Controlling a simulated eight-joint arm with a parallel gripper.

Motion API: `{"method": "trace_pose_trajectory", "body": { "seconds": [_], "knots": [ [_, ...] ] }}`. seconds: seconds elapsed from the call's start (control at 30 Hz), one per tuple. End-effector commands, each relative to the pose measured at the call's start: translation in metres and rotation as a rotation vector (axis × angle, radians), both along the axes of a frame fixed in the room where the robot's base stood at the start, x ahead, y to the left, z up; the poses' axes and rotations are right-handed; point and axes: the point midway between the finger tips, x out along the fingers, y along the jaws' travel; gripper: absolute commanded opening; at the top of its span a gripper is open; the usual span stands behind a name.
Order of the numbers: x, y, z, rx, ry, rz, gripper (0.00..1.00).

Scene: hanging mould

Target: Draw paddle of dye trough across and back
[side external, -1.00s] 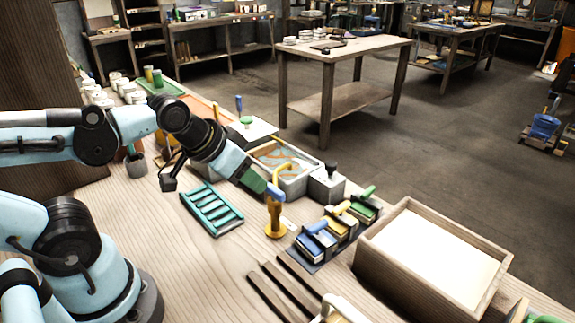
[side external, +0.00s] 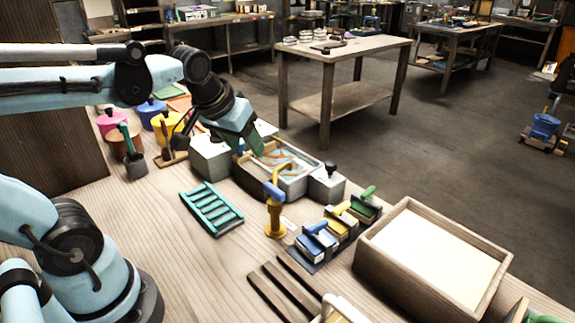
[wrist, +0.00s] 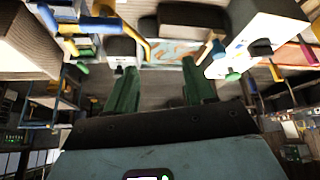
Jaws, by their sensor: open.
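The dye trough (side external: 298,186) is a grey box holding pale liquid with orange and blue-green swirls. A yellow hooked bar (side external: 283,171) rises at its near side; I cannot tell whether it is the paddle. The two spread fingers (wrist: 160,80) hold nothing in the wrist view. The fingers and arm hide part of the trough's left end.
A yellow stand with a blue handle (side external: 275,213) is in front of the trough. A green rack (side external: 212,209) lies to the left, and handled blocks (side external: 340,225) and a wooden box (side external: 430,265) stand to the right. Coloured pots (side external: 112,122) are at the back left.

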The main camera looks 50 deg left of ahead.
Motion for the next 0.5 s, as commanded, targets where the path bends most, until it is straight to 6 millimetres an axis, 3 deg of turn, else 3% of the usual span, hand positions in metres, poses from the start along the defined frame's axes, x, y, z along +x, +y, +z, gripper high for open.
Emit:
{"method": "trace_pose_trajectory", "body": {
  "seconds": [0.1, 0.23, 0.33, 0.5],
  "knots": [
    [0.018, 0.038, 0.017, -0.018, 0.049, 0.183, 0.54],
    [0.029, 0.072, 0.028, -0.032, 0.089, 0.344, 0.54],
    [0.034, 0.089, 0.032, -0.039, 0.108, 0.426, 0.54],
    [0.037, 0.101, 0.032, -0.044, 0.118, 0.479, 0.54]
  ]
}}
